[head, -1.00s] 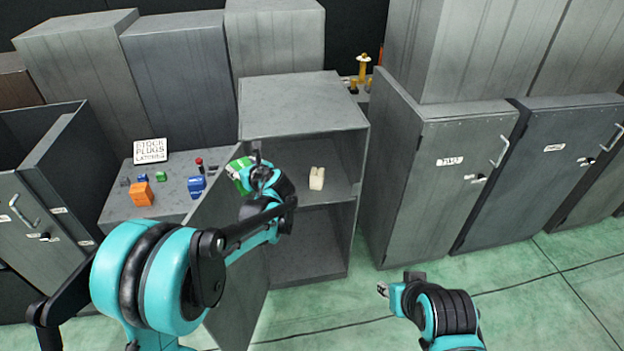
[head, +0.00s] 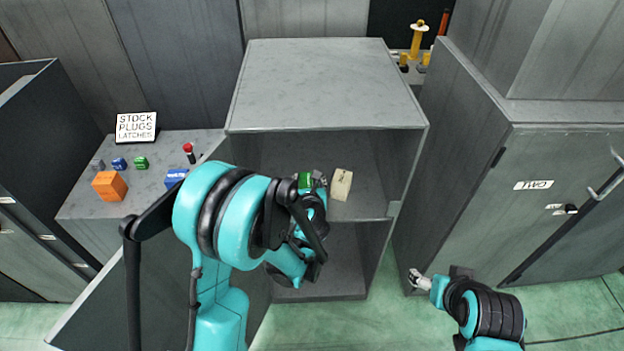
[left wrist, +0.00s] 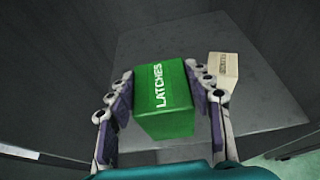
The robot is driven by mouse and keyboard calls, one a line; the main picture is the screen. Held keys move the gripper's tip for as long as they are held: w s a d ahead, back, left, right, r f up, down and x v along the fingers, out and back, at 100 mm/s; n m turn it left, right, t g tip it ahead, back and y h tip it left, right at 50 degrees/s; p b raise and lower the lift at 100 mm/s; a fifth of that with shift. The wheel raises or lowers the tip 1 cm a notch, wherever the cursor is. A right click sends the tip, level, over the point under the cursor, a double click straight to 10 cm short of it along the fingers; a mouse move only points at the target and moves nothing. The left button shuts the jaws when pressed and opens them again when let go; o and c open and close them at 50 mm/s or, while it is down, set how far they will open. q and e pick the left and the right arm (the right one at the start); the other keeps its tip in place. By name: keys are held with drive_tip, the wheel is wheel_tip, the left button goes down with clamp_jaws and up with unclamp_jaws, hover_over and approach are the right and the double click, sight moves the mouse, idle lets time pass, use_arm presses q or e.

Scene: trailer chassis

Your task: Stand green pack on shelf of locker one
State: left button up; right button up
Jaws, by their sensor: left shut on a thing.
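The green pack (head: 305,181), lettered LATCHES in the left wrist view (left wrist: 165,98), is between the fingers of my left gripper (head: 314,184), which is shut on it. In the head view the pack is inside the open locker, just left of a cream pack (head: 341,184) standing on the shelf (head: 370,207). In the left wrist view the shelf surface (left wrist: 265,95) lies beyond the pack; I cannot tell whether they touch. My arm hides much of the pack in the head view. My right gripper (head: 419,280) is outside, right of the locker; its jaw state is unclear.
The locker door (head: 130,290) stands open on the left. A side counter (head: 90,200) holds an orange block (head: 109,186), a blue block (head: 176,177), small coloured pieces and a sign (head: 136,127). A closed locker (head: 500,210) stands to the right. The cream pack also shows in the left wrist view (left wrist: 223,70).

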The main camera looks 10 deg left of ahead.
use_arm(q)
drive_tip(key=w+a+f+b, duration=0.1)
drive_tip(key=w+f, duration=0.2)
drive_tip(key=w+a+f+b, duration=0.1)
drive_tip(key=w+f+b, duration=0.1)
drive_tip(key=w+f, duration=0.1)
drive_tip(key=w+a+f+b, duration=0.1)
drive_tip(key=w+f+b, duration=0.1)
drive_tip(key=w+f, duration=0.1)
drive_tip(key=shift+w+a+f, duration=0.1)
drive_tip(key=shift+a+f, duration=0.3)
drive_tip(key=shift+f, duration=0.2)
drive_tip(key=shift+r, duration=0.15)
drive_tip(key=o, duration=1.5)
